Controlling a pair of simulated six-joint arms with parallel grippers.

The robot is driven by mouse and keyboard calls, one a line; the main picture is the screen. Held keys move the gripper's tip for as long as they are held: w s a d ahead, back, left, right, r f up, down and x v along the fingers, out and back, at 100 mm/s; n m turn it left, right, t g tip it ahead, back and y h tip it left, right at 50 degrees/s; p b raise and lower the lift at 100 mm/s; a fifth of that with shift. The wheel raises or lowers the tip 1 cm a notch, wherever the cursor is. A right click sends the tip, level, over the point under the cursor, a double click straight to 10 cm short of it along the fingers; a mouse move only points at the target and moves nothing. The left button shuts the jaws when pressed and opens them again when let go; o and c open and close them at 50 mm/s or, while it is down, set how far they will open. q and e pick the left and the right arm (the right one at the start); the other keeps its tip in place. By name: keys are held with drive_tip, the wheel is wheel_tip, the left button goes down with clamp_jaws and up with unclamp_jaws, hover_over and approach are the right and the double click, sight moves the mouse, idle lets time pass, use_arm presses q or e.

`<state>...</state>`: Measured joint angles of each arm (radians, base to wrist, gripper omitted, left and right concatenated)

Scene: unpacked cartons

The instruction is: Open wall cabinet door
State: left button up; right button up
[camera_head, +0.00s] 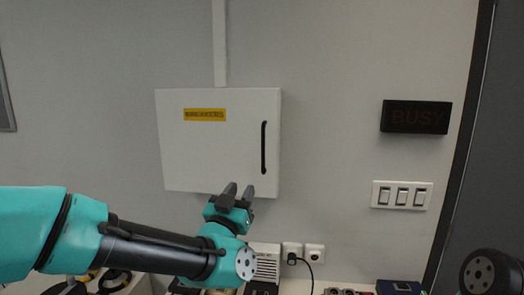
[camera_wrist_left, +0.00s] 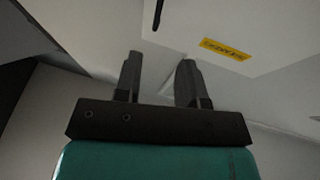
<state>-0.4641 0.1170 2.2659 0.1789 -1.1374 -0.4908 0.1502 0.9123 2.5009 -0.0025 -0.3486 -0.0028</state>
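A white wall cabinet (camera_head: 219,150) with a yellow label hangs on the grey wall, its door shut. A black vertical handle (camera_head: 263,148) is on the right side of the door. My left gripper (camera_head: 238,190) is in front of the cabinet's lower edge, below and left of the handle, its fingers pointing up. In the left wrist view the gripper (camera_wrist_left: 160,75) is open and empty, with a gap between its fingers. That view also shows part of the cabinet door (camera_wrist_left: 205,22) and the handle's end (camera_wrist_left: 158,14). A dark round part of my right arm shows at the lower right; its gripper is out of view.
A black "BUSY" sign (camera_head: 416,117) and a white switch panel (camera_head: 401,195) are on the wall to the right. Sockets (camera_head: 303,252) and several items sit below the cabinet. A dark door frame (camera_head: 460,150) stands at the far right.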

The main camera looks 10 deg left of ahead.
sight(263, 150)
use_arm(q)
drive_tip(key=x, duration=1.7)
drive_tip(key=shift+w+d+f, duration=0.1)
drive_tip(key=shift+w, duration=0.15)
clamp_jaws()
